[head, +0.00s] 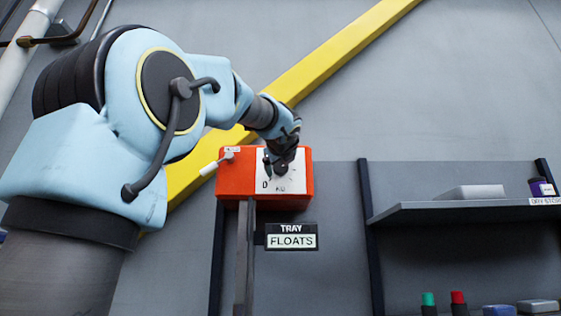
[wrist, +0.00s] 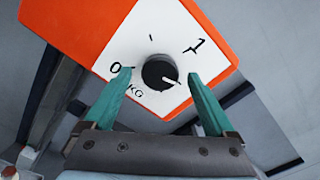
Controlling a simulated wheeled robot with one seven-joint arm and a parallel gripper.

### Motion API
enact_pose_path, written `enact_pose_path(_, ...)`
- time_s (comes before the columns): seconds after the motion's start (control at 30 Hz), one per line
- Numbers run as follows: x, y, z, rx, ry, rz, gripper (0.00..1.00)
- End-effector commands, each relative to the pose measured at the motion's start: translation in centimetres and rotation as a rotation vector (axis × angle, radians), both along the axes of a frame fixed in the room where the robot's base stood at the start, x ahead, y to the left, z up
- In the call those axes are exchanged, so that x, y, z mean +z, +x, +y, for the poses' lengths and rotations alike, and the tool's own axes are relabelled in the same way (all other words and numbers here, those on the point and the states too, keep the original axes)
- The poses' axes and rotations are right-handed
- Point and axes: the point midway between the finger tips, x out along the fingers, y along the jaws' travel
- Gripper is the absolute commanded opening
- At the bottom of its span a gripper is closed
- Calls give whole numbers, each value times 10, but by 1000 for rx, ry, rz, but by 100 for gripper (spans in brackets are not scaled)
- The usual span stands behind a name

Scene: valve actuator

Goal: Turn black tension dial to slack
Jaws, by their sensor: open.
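The black dial (wrist: 160,72) sits on the white face plate (wrist: 140,45) of an orange box (wrist: 85,25). The plate carries a 0, a 1, "KG" and short tick marks. A white mark on the dial points to the lower right in the wrist view. The word "slack" is not readable. My gripper (wrist: 159,76) is open, its teal fingers either side of the dial in the picture; I see no clear contact. In the head view, my gripper (head: 283,155) is at the front of the orange box (head: 234,184) and partly covers the dial (head: 281,168).
A white-handled lever (head: 209,168) sticks out at the box's left. A "TRAY FLOATS" sign (head: 291,236) hangs below, beside a grey post (head: 244,260). A yellow beam (head: 340,48) slants behind. A shelf (head: 460,211) with items stands at right.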

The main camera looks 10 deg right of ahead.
Motion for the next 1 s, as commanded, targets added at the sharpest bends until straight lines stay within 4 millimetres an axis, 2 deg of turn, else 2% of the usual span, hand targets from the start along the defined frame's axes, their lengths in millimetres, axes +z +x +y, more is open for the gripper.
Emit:
enact_pose_path(0.13,1,9,-2,-1,-1,0,90)
enact_pose_path(0.43,0,10,-2,0,-1,-1,89)
enact_pose_path(1.0,0,10,-2,1,-1,-1,25)
